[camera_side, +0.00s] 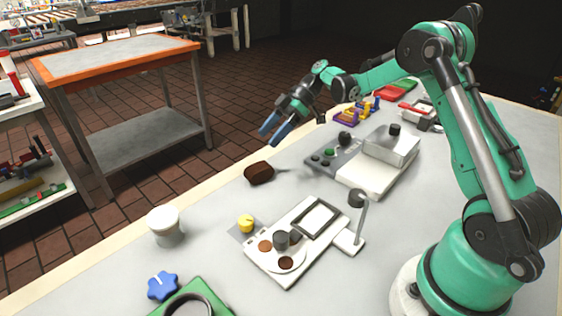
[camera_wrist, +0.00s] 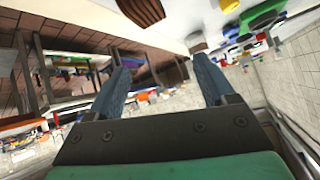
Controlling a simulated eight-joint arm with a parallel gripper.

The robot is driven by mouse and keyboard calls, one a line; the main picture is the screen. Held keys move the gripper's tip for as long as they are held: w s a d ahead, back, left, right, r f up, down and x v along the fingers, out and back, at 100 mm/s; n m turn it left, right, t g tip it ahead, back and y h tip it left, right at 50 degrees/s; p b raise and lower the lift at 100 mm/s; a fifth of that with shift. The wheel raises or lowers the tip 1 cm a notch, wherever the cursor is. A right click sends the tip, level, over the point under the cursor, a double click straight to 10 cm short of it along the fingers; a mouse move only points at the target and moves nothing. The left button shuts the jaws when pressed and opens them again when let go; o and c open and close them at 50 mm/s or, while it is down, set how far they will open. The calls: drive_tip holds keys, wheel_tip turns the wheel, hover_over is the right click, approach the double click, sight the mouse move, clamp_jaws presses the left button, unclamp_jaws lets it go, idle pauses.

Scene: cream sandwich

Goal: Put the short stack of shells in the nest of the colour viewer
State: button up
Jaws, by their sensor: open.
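A low brown ribbed piece (camera_side: 259,172), which looks like the short stack of shells, lies on the table near its far left edge. It also shows at the top of the wrist view (camera_wrist: 140,11), partly cut off. My gripper (camera_side: 274,132) has blue fingers and is open and empty, in the air above and a little right of the brown piece, apart from it. Its spread fingers show in the wrist view (camera_wrist: 160,68). A white device (camera_side: 268,258) with a framed grey panel, a round plate with brown discs and a dark knob may be the colour viewer. I cannot make out its nest.
A second device (camera_side: 375,178) with a grey knob panel and a metal box stands behind. A white round-topped pot (camera_side: 165,226), a yellow knob (camera_side: 245,223), a blue knob (camera_side: 162,286) and a green-based item (camera_side: 208,295) are nearer. Bare table surrounds the brown piece.

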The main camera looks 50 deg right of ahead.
drive_tip(key=s+a+r+m+t+h, duration=0.2)
drive_tip(key=s+a+r+m+h, duration=0.1)
drive_tip(key=s, duration=0.4)
drive_tip(key=s+a+r+m+t+h, duration=0.1)
drive_tip(key=s+a+r+m+h, duration=0.1)
drive_tip(key=s+a+m+h, duration=0.2)
drive_tip(key=s+m+h, duration=0.2)
drive_tip(key=m, duration=0.2)
drive_tip(key=shift+s+r+t, duration=0.4)
drive_tip(key=shift+o, duration=0.5)
drive_tip(key=shift+s+f+m+t+h, duration=0.3)
drive_tip(key=shift+s+m+t, duration=0.1)
drive_tip(key=shift+s+m, duration=0.15)
